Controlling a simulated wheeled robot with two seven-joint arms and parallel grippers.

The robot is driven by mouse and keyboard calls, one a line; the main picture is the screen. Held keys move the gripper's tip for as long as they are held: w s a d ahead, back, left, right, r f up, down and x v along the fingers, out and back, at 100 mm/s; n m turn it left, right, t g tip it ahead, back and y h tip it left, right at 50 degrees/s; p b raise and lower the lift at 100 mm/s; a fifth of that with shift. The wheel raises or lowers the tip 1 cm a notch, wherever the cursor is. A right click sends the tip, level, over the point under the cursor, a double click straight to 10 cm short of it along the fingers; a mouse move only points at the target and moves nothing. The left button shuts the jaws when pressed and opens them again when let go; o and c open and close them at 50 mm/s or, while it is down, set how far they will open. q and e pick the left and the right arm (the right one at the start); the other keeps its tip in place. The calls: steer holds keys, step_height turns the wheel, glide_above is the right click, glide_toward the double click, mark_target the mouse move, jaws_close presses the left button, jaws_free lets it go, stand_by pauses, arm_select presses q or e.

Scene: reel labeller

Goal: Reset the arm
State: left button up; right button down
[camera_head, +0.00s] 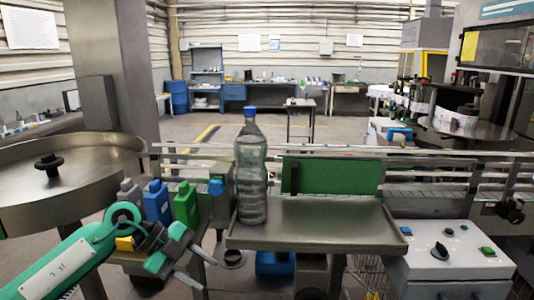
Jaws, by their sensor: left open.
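My left arm (62,262) comes in from the lower left, with a green and white link. My left gripper (187,256) is at its end, in front of the machine and left of the metal tray (320,236). Its two fingers are apart and nothing shows between them. A clear bottle with a blue cap (251,172) stands upright at the left end of the tray, up and to the right of the gripper and apart from it. My right gripper is not in view.
Blue (158,204) and green (186,205) containers stand just behind my left gripper. A round metal table (95,165) is at left. A control box (450,255) with a black knob is at right. The tray right of the bottle is clear. Rails run behind it.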

arm_select(q)
steer(key=s+d+r+n+t+h, duration=0.35)
steer(key=d+r+t+h, duration=0.45)
steer(key=h, duration=0.3)
steer(key=w+a+f+n+t+y, duration=0.3)
steer(key=a+f+n+t+y, duration=0.35)
steer(key=n+t+y, duration=0.5)
steer(key=s+a+f+n+g+y, duration=0.25)
steer(key=a+f+n+y, duration=0.2)
steer(key=f, duration=0.25)
steer(key=s+a+f+n+g+y, duration=0.25)
steer(key=a+f+n+y, duration=0.2)
steer(key=f, duration=0.25)
steer(key=s+f+g, duration=0.5)
steer(key=s+f, duration=0.2)
steer(key=s, duration=0.4)
steer(key=s+f+g, duration=0.6)
steer(key=s+f, duration=0.1)
steer(key=s, duration=0.5)
step_height(320, 180, down, 31)
steer(key=g, duration=0.1)
steer(key=s+a+f, duration=0.2)
steer(key=s+f, duration=0.8)
steer(key=s+a+f+m+g, duration=0.1)
steer(key=s+a+f, duration=0.1)
steer(key=s+f, duration=0.8)
steer(key=shift+f, duration=0.15)
